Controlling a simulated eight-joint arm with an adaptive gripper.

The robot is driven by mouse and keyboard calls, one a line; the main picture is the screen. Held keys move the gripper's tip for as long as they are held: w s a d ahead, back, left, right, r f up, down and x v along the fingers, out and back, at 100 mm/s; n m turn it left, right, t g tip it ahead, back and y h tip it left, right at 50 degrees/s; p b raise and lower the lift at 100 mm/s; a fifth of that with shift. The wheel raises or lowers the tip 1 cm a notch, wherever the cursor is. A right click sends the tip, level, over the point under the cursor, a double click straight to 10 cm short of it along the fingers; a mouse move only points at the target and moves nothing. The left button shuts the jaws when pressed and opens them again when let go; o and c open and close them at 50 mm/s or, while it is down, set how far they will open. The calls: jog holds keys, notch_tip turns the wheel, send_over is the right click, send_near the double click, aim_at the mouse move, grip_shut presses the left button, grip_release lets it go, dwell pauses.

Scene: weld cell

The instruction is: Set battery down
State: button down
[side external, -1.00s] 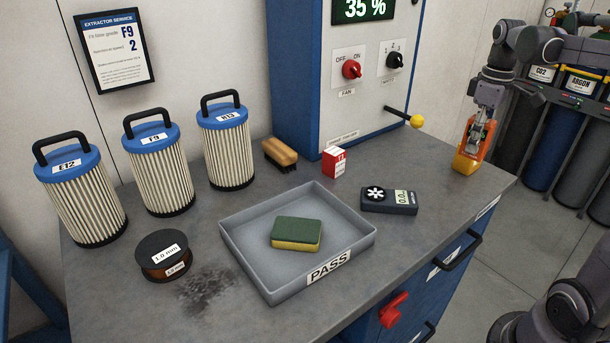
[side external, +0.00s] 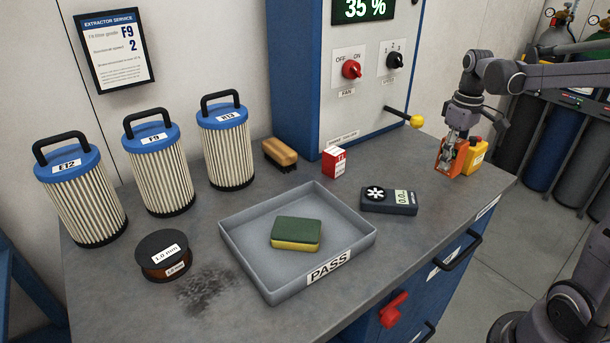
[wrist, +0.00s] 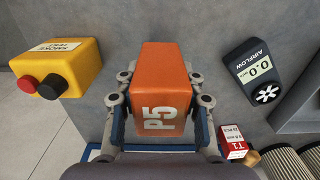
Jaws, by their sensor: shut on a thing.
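The battery is an orange block marked P5 (wrist: 160,70), held upright between the two fingers of my gripper (wrist: 159,92) in the wrist view. In the side external view, the battery (side external: 442,158) is at the right end of the grey bench, with my gripper (side external: 455,146) shut around it. The battery's lower end is at or just above the bench top; I cannot tell whether it touches. My fingers hide part of it.
A yellow button box (side external: 476,154) stands close to the right of the battery. A dark airflow meter (side external: 389,200) and a red-and-white box (side external: 334,162) lie to the left. A grey PASS tray (side external: 240,243) holds a sponge (side external: 296,233). Bare bench surrounds the battery's left side.

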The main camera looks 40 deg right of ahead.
aim_at(443, 171)
jog(key=shift+w+a+f, duration=0.25)
jog(key=shift+w+f, duration=0.1)
jog(key=shift+w, duration=0.1)
jog(key=shift+f, duration=2)
jog(key=shift+f, duration=0.1)
jog(key=c, duration=0.8)
grip_release()
